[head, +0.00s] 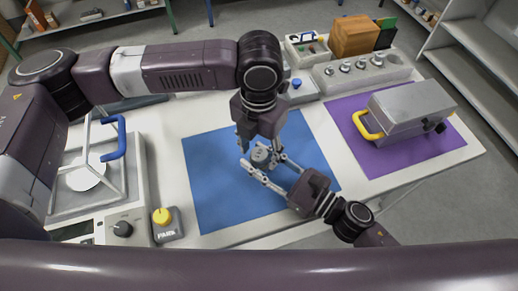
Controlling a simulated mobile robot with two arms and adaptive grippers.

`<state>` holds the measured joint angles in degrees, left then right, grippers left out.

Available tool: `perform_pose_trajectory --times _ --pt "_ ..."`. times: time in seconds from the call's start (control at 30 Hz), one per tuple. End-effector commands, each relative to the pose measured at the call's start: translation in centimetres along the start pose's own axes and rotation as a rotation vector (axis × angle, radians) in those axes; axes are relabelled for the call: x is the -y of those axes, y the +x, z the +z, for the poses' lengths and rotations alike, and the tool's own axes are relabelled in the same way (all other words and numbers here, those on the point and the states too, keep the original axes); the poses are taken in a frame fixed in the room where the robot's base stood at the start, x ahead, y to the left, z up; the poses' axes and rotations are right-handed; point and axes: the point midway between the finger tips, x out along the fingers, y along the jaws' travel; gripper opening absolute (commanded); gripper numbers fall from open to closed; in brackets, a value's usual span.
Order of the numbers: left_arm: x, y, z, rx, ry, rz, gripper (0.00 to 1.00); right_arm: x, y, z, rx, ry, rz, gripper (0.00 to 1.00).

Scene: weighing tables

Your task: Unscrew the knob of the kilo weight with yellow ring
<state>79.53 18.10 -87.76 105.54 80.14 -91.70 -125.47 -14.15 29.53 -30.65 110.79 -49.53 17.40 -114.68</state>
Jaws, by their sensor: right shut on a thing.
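A small grey metal weight (261,155) stands on the blue mat (215,185), with the two grippers close around it. My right gripper (258,164) comes in low from the lower right, and its fingers are shut on the weight's body from the side. My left gripper (260,143) points down from above, its fingers apart over the top of the weight. The knob is mostly hidden by the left gripper. No yellow ring can be made out at this size.
A balance (65,203) with a blue handle stands at left, near a yellow-knobbed box (167,229). A grey case (412,108) sits on the purple mat (365,160). A weight rack (340,83) and wooden box (352,38) stand behind. The blue mat's left part is clear.

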Motion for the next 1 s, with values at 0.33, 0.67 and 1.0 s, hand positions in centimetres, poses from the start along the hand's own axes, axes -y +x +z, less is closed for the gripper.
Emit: perform_pose_trajectory --times 0.33,0.67,1.0 --pt "0.0 -1.4 0.1 0.004 0.001 -0.001 0.48 0.0 0.0 -0.1 -0.001 0.0 0.0 0.0" --pt "0.0 -5.2 0.1 0.003 -0.013 -0.001 0.44 0.0 0.0 -0.1 -0.001 0.0 0.0 0.0" --pt "0.0 -6.9 0.0 -0.001 -0.099 -0.001 0.44 0.0 0.0 -0.1 -0.001 0.0 0.0 0.0"
